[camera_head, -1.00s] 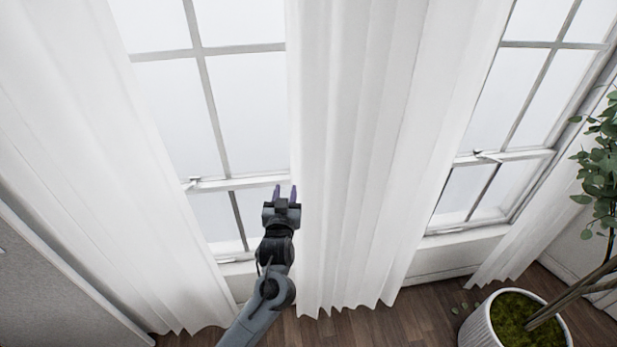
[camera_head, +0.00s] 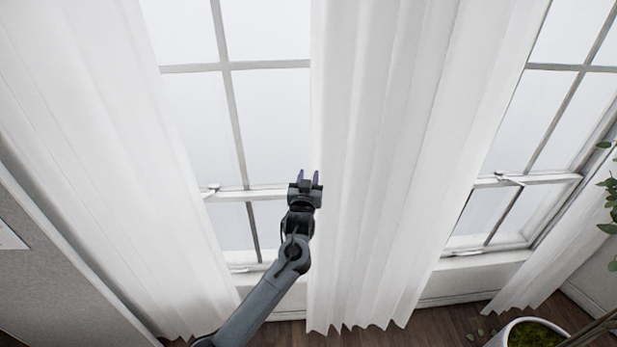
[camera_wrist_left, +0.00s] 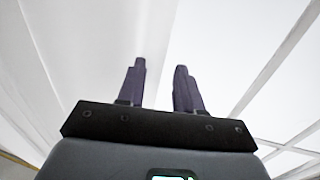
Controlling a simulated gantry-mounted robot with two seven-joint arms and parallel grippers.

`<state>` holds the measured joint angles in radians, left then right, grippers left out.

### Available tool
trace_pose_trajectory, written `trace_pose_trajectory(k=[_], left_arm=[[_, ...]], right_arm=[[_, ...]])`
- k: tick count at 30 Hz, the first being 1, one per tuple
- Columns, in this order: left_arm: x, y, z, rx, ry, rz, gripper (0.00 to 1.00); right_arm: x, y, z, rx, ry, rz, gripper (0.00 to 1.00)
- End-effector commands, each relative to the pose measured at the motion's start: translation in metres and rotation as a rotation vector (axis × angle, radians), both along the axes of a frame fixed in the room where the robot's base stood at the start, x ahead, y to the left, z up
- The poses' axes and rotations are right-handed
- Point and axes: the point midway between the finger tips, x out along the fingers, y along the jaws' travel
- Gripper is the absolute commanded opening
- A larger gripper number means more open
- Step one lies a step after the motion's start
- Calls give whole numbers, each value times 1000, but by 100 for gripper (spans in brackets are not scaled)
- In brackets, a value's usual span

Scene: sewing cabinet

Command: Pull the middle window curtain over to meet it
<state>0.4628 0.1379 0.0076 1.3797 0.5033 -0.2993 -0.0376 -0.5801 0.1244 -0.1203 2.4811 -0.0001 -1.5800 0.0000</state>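The middle curtain (camera_head: 390,170) is white and pleated and hangs between the two windows in the head view. The left curtain (camera_head: 90,150) hangs at the left, with bare window between the two. My left gripper (camera_head: 309,178) is at the left edge of the middle curtain, fingers pointing up. In the left wrist view its two purple fingers (camera_wrist_left: 160,88) are apart, with no cloth visibly pinched between them. I cannot tell whether the gripper touches the curtain. My right gripper is not in view.
The left window (camera_head: 190,110) has a grey frame and a latch on its sill bar. The right window (camera_head: 545,130) is partly uncovered. A potted plant (camera_head: 535,335) stands at the lower right. A grey panel (camera_head: 50,270) stands at the lower left.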

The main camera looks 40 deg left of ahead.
Motion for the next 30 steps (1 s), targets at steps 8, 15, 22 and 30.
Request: trace_pose_trajectory(k=[8,15,22,30], left_arm=[[2,2,0,-1,-1,0,35],[2,2,0,-1,-1,0,11],[2,2,0,-1,-1,0,0],[3,-1,0,-1,0,-7,0]], right_arm=[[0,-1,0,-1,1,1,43],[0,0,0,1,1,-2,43],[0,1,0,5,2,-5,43],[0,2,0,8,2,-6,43]])
